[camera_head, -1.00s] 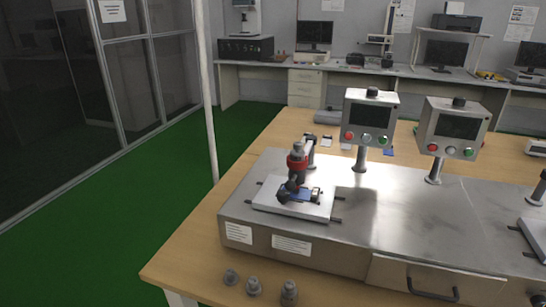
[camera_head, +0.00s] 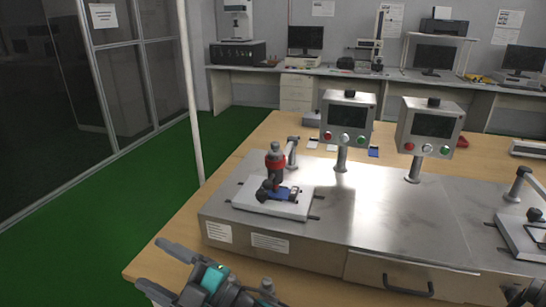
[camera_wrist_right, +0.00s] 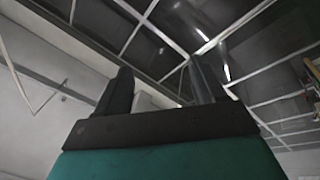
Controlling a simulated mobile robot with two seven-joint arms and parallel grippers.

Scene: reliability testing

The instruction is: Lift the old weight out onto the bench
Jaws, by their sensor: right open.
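A grey weight (camera_head: 275,148) sits upright at the top of a red-collared test fixture (camera_head: 276,163) on the left station. Below it, a dark clamp and a small blue piece (camera_head: 283,194) rest on a white plate (camera_head: 252,205).
Two control boxes (camera_head: 347,118) (camera_head: 430,127) on posts stand behind the steel station top (camera_head: 370,220). A second fixture (camera_head: 520,205) is at the right edge. A drawer handle (camera_head: 405,287) is on the front. The steel between the fixtures is clear.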

